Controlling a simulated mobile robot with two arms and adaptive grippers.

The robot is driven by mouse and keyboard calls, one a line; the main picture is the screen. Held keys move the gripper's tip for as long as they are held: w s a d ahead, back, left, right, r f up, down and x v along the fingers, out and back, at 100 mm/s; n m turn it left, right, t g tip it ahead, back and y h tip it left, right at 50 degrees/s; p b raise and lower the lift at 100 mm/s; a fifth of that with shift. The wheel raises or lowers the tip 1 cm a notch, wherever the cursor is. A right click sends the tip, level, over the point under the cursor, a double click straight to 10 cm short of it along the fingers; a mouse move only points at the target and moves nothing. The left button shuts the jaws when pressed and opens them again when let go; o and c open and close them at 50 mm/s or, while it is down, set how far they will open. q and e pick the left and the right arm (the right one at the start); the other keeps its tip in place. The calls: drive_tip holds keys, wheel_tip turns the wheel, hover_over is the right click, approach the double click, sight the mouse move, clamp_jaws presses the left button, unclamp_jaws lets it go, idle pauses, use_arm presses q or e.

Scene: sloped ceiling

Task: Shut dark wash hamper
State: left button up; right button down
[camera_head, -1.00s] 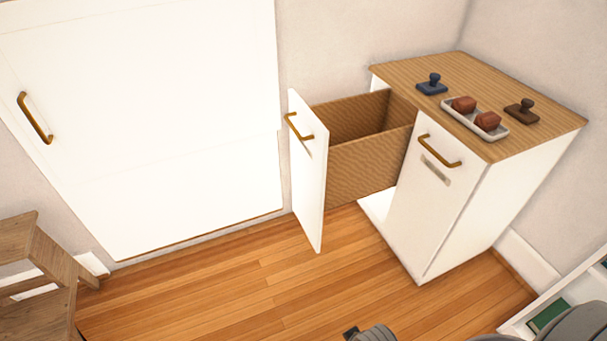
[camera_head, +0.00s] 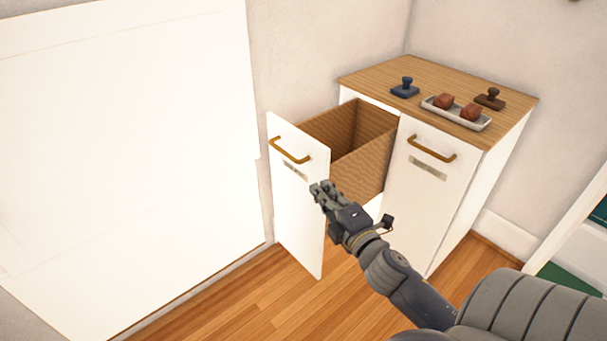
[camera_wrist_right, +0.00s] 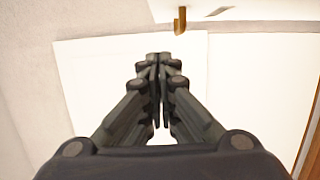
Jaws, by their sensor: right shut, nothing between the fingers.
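The open hamper is the left of two white-fronted units in a cabinet. Its white front panel (camera_head: 293,222) stands pulled out, with a brass bar handle (camera_head: 289,152) and a small label too blurred to read. Behind the panel is its brown woven basket (camera_head: 362,172), seemingly empty where I see inside. My right gripper (camera_head: 322,190) is shut and empty, overlapping the panel's right edge in the head view; I cannot tell whether it touches. In the right wrist view the closed fingers (camera_wrist_right: 160,62) point toward a brass handle (camera_wrist_right: 180,20). My left gripper is out of view.
The right-hand unit (camera_head: 425,195) is shut. On the wooden top (camera_head: 390,68) are a blue stamp-like piece (camera_head: 404,88), a brown one (camera_head: 489,98) and a pale tray (camera_head: 430,106) with two reddish-brown lumps. A large white panel (camera_head: 120,150) stands left. Wood floor lies in front.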

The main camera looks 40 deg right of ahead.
sight(319, 163)
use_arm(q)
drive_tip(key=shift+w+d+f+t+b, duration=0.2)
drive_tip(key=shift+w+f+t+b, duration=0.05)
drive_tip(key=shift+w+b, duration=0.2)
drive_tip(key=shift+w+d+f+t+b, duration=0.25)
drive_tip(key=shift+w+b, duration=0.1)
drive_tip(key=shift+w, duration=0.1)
use_arm(e)
drive_tip(key=shift+w+d+f, duration=0.1)
drive_tip(key=shift+w+d, duration=0.9)
drive_tip(key=shift+w, duration=0.55)
drive_tip(key=shift+w+d, duration=0.95)
drive_tip(key=shift+w, duration=0.65)
drive_tip(key=shift+w+d+f, duration=0.1)
drive_tip(key=shift+w+d, duration=0.9)
drive_tip(key=shift+w, duration=0.55)
